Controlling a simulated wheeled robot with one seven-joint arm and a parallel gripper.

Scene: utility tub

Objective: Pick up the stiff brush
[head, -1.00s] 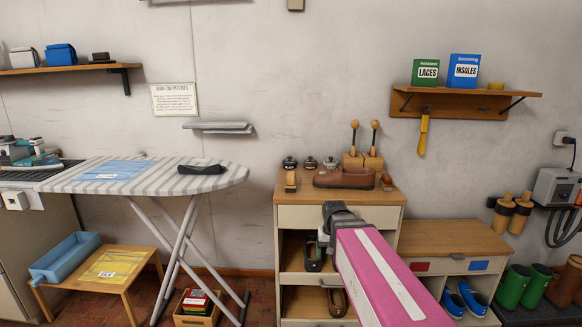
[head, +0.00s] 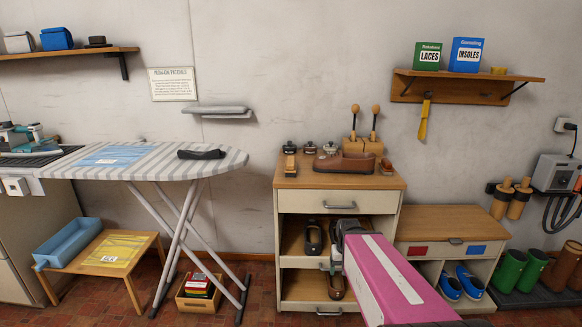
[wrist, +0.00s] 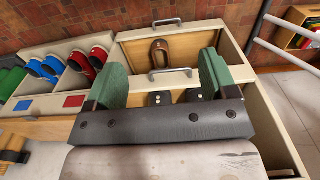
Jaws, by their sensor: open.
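Several shoe-care items stand on the wooden-topped cabinet (head: 300,181) in the head view. A small upright wooden brush-like piece (head: 291,166) is at its left end and a small reddish-brown piece (head: 386,167) at its right end. I cannot tell which is the stiff brush. No brush is clear in the wrist view.
Dark shoes (head: 313,238) sit in the cabinet's open compartments. A block (head: 370,146) holding two wooden-handled tools stands at the cabinet's back. A lower bench (head: 450,231) with slippers is to the right, an ironing board (head: 225,165) to the left. A wall shelf (head: 455,88) hangs above.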

